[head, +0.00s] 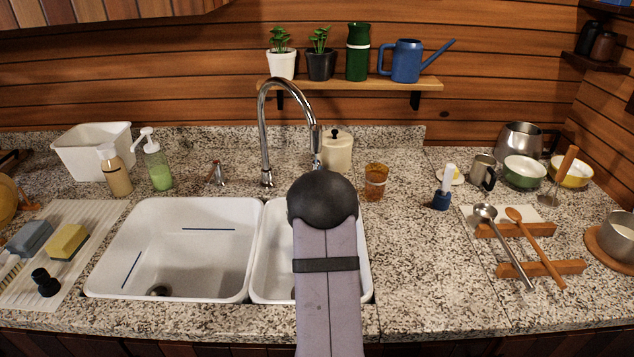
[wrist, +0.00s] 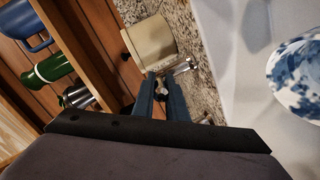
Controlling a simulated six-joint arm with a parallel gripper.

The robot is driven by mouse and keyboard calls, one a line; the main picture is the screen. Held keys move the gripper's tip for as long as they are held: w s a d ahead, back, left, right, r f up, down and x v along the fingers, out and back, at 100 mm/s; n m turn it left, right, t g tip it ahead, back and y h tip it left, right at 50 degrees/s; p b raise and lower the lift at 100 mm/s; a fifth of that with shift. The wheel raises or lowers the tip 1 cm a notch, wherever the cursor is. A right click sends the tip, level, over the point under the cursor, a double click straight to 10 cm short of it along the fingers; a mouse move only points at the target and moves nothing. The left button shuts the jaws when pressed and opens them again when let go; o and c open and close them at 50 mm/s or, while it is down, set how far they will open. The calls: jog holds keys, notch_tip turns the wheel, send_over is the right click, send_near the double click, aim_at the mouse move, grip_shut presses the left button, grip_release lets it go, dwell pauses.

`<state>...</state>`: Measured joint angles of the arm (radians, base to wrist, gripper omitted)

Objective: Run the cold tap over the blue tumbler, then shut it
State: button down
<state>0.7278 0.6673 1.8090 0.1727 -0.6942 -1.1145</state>
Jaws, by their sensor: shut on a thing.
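In the wrist view my gripper (wrist: 162,82) is shut on a small chrome tap lever (wrist: 182,68), which lies beside the cream canister; the fingers partly cover it. The chrome tap spout (head: 264,130) arches over the double sink in the head view. A second chrome lever (head: 217,173) stands left of the spout. A blue and white patterned round thing (wrist: 300,78), likely the blue tumbler, shows at the right of the wrist view over the white basin. My arm hides the tumbler, gripper and held lever in the head view. Whether water runs cannot be seen.
The cream canister (head: 338,150) and amber glass (head: 376,182) stand close behind the right basin (head: 273,282). The left basin (head: 180,250) looks empty. Soap bottles (head: 158,168) stand at left. A rack with ladle and spoon (head: 530,245) lies at right.

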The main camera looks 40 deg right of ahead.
jog(key=shift+s+d+r+n+t+y+b, duration=0.15)
jog(key=shift+d+n+t+y+b, duration=0.15)
jog(key=shift+n+t+y+b, duration=0.2)
jog(key=shift+s+d+r+n+t+y+b, duration=0.15)
jog(key=shift+d+n+t+y+b, duration=0.2)
jog(key=shift+b, duration=0.2)
jog(key=shift+s+d+n+t+y, duration=0.15)
jog(key=shift+n+t+y, duration=0.3)
jog(key=shift+n+y, duration=0.15)
jog(key=c, duration=1.8)
grip_release()
jog(key=shift+f, duration=0.1)
jog(key=shift+o, duration=0.2)
jog(key=shift+f, duration=0.1)
jog(key=shift+s, duration=0.15)
